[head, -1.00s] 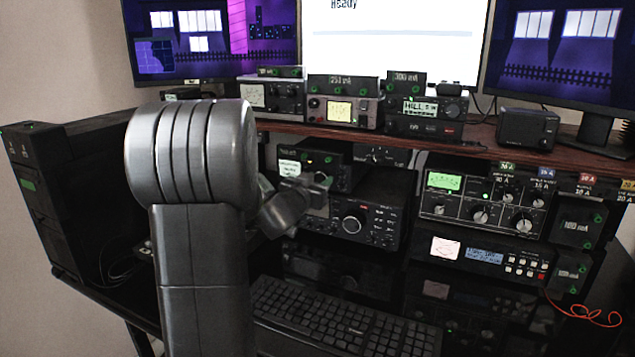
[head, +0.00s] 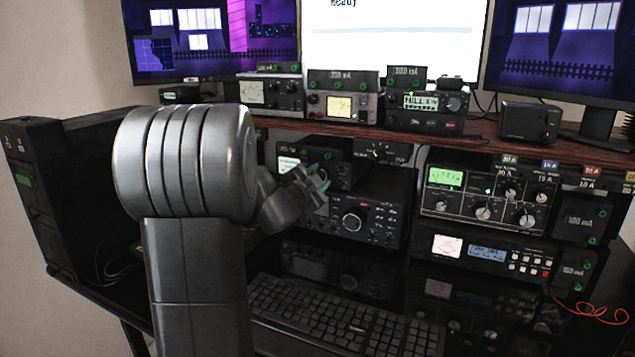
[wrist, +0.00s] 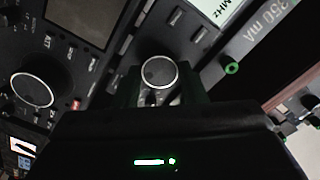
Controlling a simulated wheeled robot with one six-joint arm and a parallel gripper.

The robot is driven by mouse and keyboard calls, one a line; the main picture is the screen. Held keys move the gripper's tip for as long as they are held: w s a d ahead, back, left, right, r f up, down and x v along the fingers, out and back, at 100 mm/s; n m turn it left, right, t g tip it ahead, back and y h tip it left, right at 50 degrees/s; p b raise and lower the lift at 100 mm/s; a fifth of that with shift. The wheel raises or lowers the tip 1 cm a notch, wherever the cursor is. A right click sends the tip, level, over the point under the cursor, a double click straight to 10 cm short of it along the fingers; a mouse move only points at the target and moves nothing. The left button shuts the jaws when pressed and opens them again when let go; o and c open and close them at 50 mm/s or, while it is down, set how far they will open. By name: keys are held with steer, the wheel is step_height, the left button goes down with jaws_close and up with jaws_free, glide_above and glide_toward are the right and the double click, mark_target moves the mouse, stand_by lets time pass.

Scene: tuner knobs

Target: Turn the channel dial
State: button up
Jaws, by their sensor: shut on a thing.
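My gripper (head: 321,177) is at the front of a small black radio (head: 343,172) on the shelf below the monitors. In the wrist view, its two dark fingers stand on either side of a small round knob (wrist: 160,72) with a pale rim, and are shut on it. The knob is close to a white display marked MHz (wrist: 224,12). I cannot read a label that names this knob as the channel dial. In the head view, my gripper hides the knob.
A larger radio with a big tuning dial (head: 353,221) stands just below; that dial also shows in the wrist view (wrist: 32,90). A tuner with a green meter (head: 444,177) is to the right. A keyboard (head: 320,315) lies in front, and a wooden shelf (head: 455,146) runs above.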

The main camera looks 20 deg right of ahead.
steer(key=shift+m, duration=0.7)
steer(key=o, duration=1)
steer(key=p+v, duration=0.1)
steer(key=v, duration=1.2)
steer(key=shift+s+a, duration=0.25)
steer(key=shift+a, duration=0.1)
